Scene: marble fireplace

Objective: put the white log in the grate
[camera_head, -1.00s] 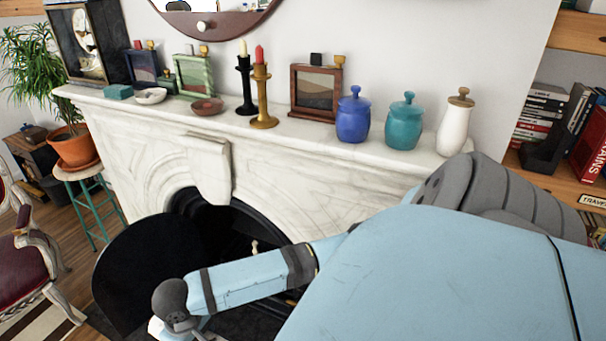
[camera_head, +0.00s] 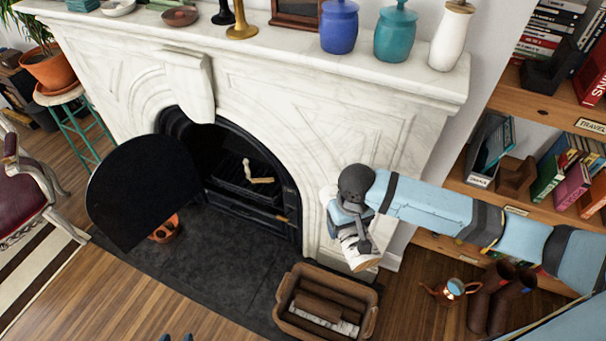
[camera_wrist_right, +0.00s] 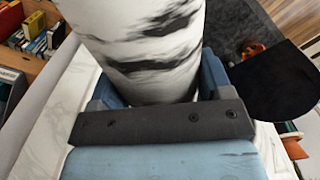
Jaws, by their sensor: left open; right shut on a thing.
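The white log (camera_head: 360,253), pale with dark bark marks, is held in my right gripper (camera_head: 350,222) in front of the right fireplace pillar. In the right wrist view the log (camera_wrist_right: 150,45) fills the space between the fingers of the right gripper (camera_wrist_right: 157,85). The grate (camera_head: 232,183) sits inside the dark fireplace opening, left of the held log, with a small pale piece (camera_head: 258,178) at it. Only the dark tips of my left gripper (camera_head: 175,338) show at the bottom edge, apart and empty.
A dark rounded panel (camera_head: 140,195) stands at the opening's left side, an orange pot-like thing (camera_head: 165,230) beside it. A log basket (camera_head: 287,318) stands at the hearth's right front. Jars line the mantel (camera_head: 300,55). The middle hearth (camera_head: 225,260) is clear.

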